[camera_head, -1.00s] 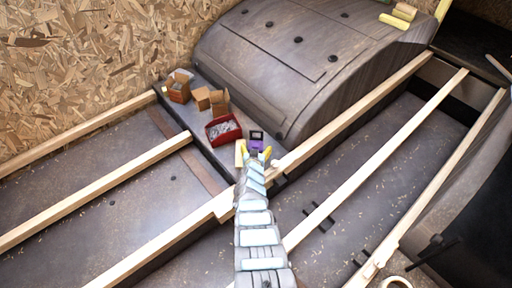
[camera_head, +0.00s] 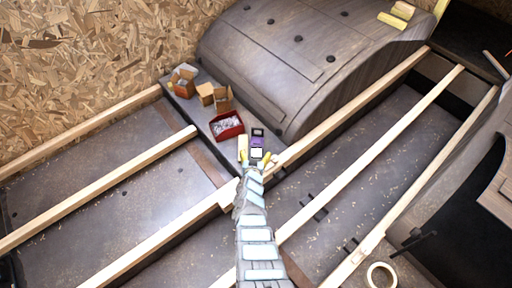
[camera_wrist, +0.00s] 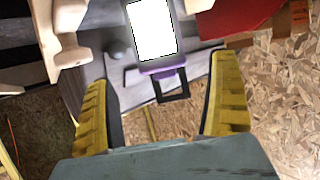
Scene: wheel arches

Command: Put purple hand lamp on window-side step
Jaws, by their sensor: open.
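The purple hand lamp (camera_head: 257,143) has a purple body, a white panel and a black loop. It is on the narrow dark ledge (camera_head: 197,116) beside the wheel arch, right of the red bin. In the wrist view the lamp (camera_wrist: 161,70) shows its white panel at the top, its loop between the fingers in the picture. My gripper (camera_head: 258,163) is open, its yellow fingers (camera_wrist: 162,95) spread either side of the loop without visible contact. No window is in view, so I cannot tell which step is window-side.
A red bin (camera_head: 226,126) and open cardboard boxes (camera_head: 215,97) stand on the ledge left of the lamp. The wheel arch (camera_head: 305,60) rises behind. Wooden battens (camera_head: 370,168) cross the floor. A tape roll (camera_head: 381,276) lies at lower right.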

